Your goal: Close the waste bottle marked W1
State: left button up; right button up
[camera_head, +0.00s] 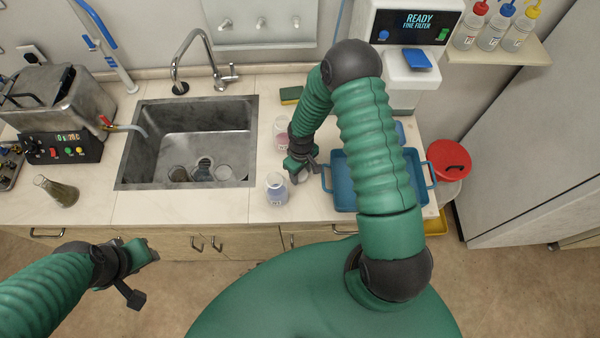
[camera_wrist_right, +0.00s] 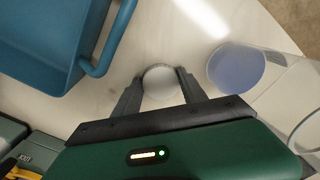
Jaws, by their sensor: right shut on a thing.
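A small clear bottle with blue-violet liquid (camera_head: 277,190) stands open on the counter, right of the sink. Its label is too small to read. It also shows from above in the right wrist view (camera_wrist_right: 237,68). A similar bottle with pink liquid (camera_head: 281,130) stands farther back, partly behind my right arm. My right gripper (camera_head: 304,174) is just right of the blue-violet bottle, apart from it. It is shut on a round pale cap-like disc (camera_wrist_right: 160,80), low over the counter. My left gripper (camera_head: 140,275) is in front of the counter, away from the bottles; its jaw gap is unclear.
A blue tray (camera_head: 343,187) is close to the right gripper, partly under my arm. The sink (camera_head: 183,185) holds several glass vessels. A flask (camera_head: 57,191) stands at the left. A red-lidded bin (camera_head: 449,160) is at the right. The counter in front of the pale disc is clear.

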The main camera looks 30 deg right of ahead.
aim_at(301, 173)
jog(key=shift+r+b, duration=0.3)
jog(key=shift+r, duration=0.2)
notch_tip(301, 173, up, 2)
jog(key=shift+w+d+r+b, duration=0.1)
jog(key=shift+r+b, duration=0.1)
jog(key=shift+b, duration=0.3)
jog(key=s+a+b, duration=0.1)
jog(key=s+a, duration=0.2)
jog(key=s, duration=0.1)
jog(key=s+a+r+b, duration=0.1)
jog(key=s+a+b, duration=0.1)
jog(key=s+a, duration=0.1)
jog(key=s+a+b, duration=0.1)
jog(key=s+a, duration=0.2)
jog(key=s, duration=0.2)
jog(key=shift+s+r+b, duration=0.2)
jog(key=shift+s+b, duration=0.15)
jog(key=shift+b, duration=0.05)
jog(key=shift+s+a+r, duration=0.1)
jog(key=shift+s+a, duration=0.05)
jog(key=shift+s, duration=0.2)
